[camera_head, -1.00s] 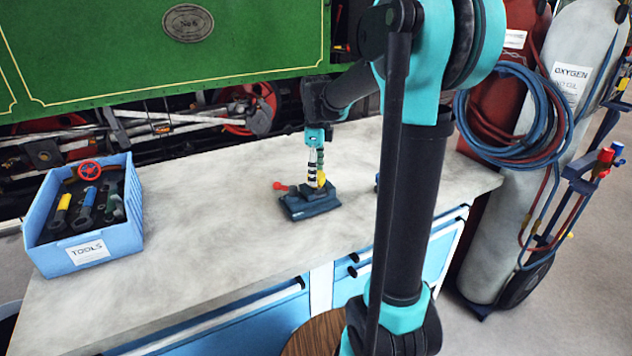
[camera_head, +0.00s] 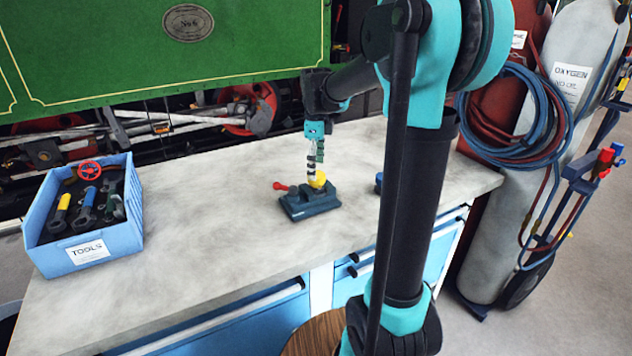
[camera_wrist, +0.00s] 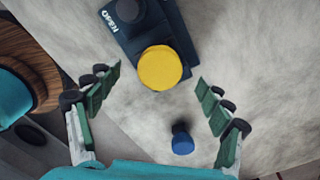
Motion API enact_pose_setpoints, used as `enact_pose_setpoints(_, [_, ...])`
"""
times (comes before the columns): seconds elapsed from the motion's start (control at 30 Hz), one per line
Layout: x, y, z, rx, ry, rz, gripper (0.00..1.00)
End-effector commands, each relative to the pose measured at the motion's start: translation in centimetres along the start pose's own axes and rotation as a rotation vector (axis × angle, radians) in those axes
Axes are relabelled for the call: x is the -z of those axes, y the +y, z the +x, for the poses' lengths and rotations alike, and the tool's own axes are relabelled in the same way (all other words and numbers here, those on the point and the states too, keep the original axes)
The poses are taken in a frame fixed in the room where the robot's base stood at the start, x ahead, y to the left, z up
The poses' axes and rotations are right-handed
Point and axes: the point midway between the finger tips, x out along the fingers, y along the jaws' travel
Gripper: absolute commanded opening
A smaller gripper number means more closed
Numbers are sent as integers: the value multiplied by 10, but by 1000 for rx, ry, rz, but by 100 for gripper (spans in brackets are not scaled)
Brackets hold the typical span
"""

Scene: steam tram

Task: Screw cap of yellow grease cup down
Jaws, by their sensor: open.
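The yellow grease cup (camera_head: 317,179) shows a round yellow cap, set at a dark blue vise-like block (camera_head: 312,208) on the bench. In the wrist view the cap (camera_wrist: 160,68) is seen from above as a full yellow disc, against the block (camera_wrist: 182,42) with white lettering. My gripper (camera_head: 314,168) points down over the cap in the head view. In the wrist view its two green-padded fingers (camera_wrist: 157,82) are spread wide, one on each side and toward the near side of the cap. Nothing is between them touching the pads. The cup's body is hidden under the cap.
A small blue-topped dark piece (camera_wrist: 182,143) stands on the bench near the right finger. A red-tipped lever (camera_head: 281,186) sticks out left of the block. A blue tool bin (camera_head: 108,248) stands at left. The bench (camera_head: 215,215) between is clear. Gas cylinders (camera_head: 565,130) stand right.

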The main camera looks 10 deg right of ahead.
Motion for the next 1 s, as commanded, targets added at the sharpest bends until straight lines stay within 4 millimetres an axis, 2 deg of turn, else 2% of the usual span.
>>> enact_pose_setpoints(0.4, [0,0,-26,0,0,0,80])
enact_pose_setpoints(0.77, [0,0,-29,0,0,0,80])
enact_pose_setpoints(0.9, [0,0,-32,0,0,-29,62])
enact_pose_setpoints(1.0, [0,0,-39,0,0,-114,62])
